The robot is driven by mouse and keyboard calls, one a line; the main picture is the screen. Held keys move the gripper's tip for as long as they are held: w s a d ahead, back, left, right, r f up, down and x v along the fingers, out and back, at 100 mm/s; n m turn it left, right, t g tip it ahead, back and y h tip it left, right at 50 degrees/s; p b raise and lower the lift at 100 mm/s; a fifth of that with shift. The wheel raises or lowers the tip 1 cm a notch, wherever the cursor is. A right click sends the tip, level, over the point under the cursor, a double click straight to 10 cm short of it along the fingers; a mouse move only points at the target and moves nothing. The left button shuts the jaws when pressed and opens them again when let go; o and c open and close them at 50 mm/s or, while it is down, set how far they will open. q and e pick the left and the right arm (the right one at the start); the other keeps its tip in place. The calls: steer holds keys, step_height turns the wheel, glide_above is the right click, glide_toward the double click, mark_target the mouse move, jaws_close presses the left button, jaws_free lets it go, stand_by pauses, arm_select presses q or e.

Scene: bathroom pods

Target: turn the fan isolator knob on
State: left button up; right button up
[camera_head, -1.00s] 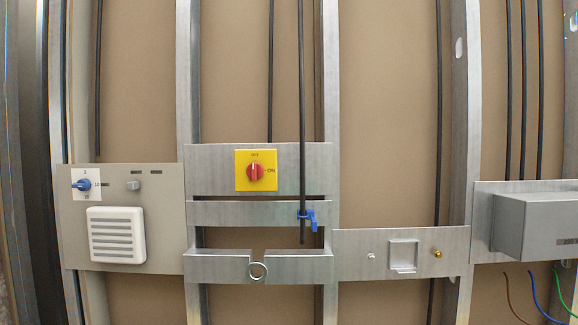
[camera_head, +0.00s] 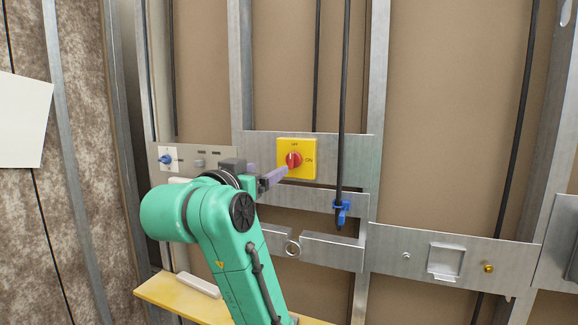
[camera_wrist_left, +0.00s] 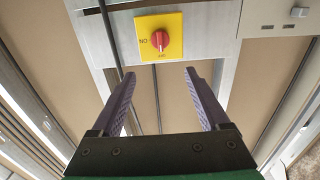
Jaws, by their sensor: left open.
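The fan isolator is a yellow square plate (camera_head: 308,172) with a red knob (camera_head: 293,160) on a grey metal panel. OFF is marked above the knob and ON to its right; the knob's grip stands upright, toward OFF. In the left wrist view the plate (camera_wrist_left: 174,50) and red knob (camera_wrist_left: 160,40) appear upside down, past the fingertips. My left gripper (camera_head: 274,177) has purple fingers and is just left of and below the plate in the head view. In the wrist view the left gripper (camera_wrist_left: 159,76) is open and empty, apart from the knob. My right gripper is not in view.
A blue switch (camera_head: 166,159) is on the panel at left. A black pipe with a blue valve (camera_head: 342,212) hangs right of the isolator. A yellow board (camera_head: 160,291) lies below my arm.

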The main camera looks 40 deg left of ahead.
mark_target(290, 157)
arm_select(q)
steer(key=p+x, duration=0.5)
steer(key=x, duration=0.9)
steer(key=shift+a+r, duration=0.1)
steer(key=shift+a, duration=0.05)
steer(key=shift+w+a, duration=0.15)
steer(key=shift+w, duration=0.2)
jaws_close()
